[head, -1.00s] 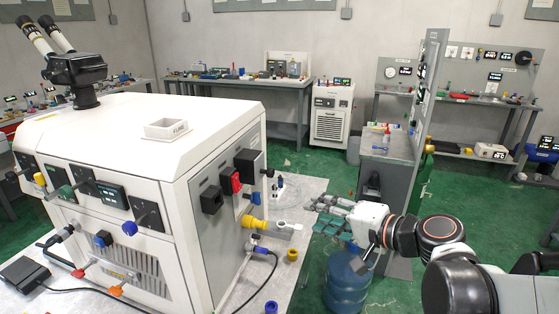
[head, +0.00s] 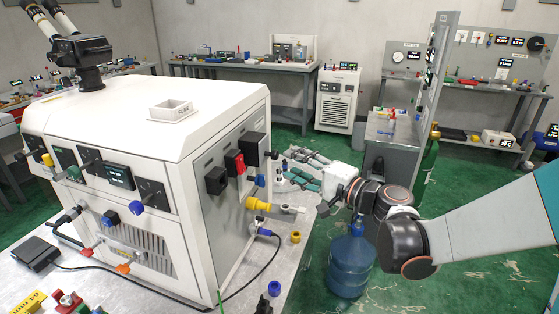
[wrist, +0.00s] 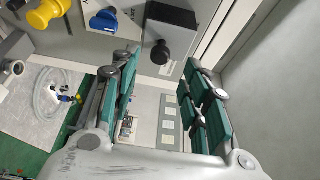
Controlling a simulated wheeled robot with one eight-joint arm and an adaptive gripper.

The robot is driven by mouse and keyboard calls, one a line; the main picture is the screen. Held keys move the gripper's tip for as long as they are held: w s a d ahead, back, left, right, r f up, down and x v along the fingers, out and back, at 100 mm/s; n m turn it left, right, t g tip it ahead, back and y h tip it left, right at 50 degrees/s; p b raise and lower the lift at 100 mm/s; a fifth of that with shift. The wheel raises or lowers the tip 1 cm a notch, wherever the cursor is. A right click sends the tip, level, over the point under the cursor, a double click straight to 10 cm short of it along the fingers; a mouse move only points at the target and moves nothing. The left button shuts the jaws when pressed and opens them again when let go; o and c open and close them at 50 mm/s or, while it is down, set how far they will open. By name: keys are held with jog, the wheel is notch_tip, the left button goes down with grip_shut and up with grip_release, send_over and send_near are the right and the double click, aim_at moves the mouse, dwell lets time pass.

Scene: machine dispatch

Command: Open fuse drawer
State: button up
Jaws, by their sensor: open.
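The white machine (head: 110,125) has a grey side panel (head: 225,215) with several fittings. A black box (head: 252,147) with a round black knob sits high on that panel. I cannot tell for sure whether this is the fuse drawer. The box also shows in the wrist view (wrist: 184,18), its knob (wrist: 163,52) pointing toward the space between my fingers. My gripper (head: 288,167) is open and empty beside the panel, with its teal fingers toward the knob. In the wrist view my gripper (wrist: 160,68) has the knob just beyond its fingertips, apart from them.
On the side panel are a red switch (head: 234,163), a black block (head: 215,181), a blue fitting (head: 260,181) and a yellow connector (head: 258,204). A blue water jug (head: 350,265) stands on the floor below my arm. A grey bench (head: 390,130) stands behind my gripper.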

aim_at(277, 156)
jog(key=b+x, duration=0.1)
jog(key=x, duration=0.5)
